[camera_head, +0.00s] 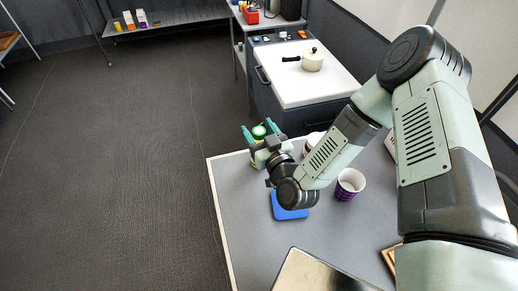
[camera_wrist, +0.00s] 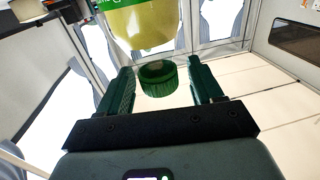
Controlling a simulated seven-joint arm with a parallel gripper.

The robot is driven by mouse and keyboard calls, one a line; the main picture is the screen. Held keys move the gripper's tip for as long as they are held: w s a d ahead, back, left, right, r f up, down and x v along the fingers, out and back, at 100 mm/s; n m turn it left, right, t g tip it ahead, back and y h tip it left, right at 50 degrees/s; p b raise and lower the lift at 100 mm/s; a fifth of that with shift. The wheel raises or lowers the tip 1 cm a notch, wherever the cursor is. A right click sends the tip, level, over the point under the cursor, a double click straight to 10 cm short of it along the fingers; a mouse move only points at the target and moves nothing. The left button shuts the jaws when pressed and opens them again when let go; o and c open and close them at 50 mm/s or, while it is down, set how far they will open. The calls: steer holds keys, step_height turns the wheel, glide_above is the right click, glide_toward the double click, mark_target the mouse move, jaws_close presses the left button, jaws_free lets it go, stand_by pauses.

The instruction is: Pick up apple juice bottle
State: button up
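The apple juice bottle (camera_wrist: 140,25) has a yellowish body, a green label and a green cap (camera_wrist: 157,78). In the wrist view the cap lies between the two fingers of my gripper (camera_wrist: 162,80), with a gap on each side. My gripper is open. In the head view my gripper (camera_head: 259,131) is at the far left corner of the grey table (camera_head: 240,220), and the bottle's green cap (camera_head: 258,131) shows between its fingers. Most of the bottle's body is hidden there by the gripper and wrist.
A blue item (camera_head: 290,207) lies on the table under my wrist. A purple and white cup (camera_head: 350,184) stands to its right. A white jar-like item (camera_head: 313,140) is partly hidden behind my arm. A pot (camera_head: 313,61) sits on the counter behind.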

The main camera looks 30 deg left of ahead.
jaws_close()
stand_by(0.3)
